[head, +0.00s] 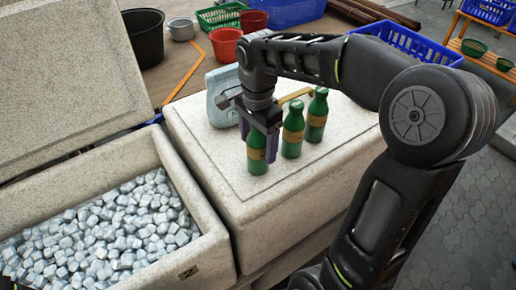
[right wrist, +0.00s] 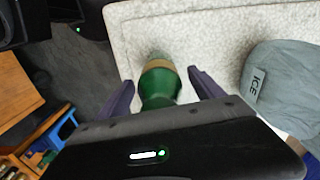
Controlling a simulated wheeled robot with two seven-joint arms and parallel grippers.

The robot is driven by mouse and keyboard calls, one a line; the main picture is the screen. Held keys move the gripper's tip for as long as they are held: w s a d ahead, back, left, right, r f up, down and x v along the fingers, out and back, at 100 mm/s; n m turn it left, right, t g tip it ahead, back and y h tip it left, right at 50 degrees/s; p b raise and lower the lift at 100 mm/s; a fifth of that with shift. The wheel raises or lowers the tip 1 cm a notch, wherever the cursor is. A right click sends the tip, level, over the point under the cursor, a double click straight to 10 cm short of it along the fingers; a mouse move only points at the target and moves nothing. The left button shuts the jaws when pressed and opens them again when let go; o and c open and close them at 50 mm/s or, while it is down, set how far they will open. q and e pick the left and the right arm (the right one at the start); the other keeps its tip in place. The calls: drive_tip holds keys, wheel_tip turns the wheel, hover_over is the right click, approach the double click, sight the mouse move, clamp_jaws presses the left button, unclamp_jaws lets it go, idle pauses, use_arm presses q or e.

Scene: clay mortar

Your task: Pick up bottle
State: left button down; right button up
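Three green bottles with tan labels stand upright on the closed pale lid of a stone-textured chest (head: 215,175): a left one (head: 257,163), a middle one (head: 293,130) and a right one (head: 317,115). My right gripper (head: 262,145) is at the left bottle, its fingers pointing down on either side of it. In the right wrist view, a green bottle (right wrist: 160,85) lies between the two open purple fingers of the gripper (right wrist: 162,85), with visible gaps on both sides. The gripper partly hides the left bottle's top. My left gripper is not in view.
A grey-blue ice bag (head: 221,98) stands behind the left bottle; it also shows in the right wrist view (right wrist: 285,85). An open bin of ice cubes (head: 100,235) is at the left. Buckets and baskets sit behind. The lid's front is clear.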

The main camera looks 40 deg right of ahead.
clamp_jaws()
idle(0.7)
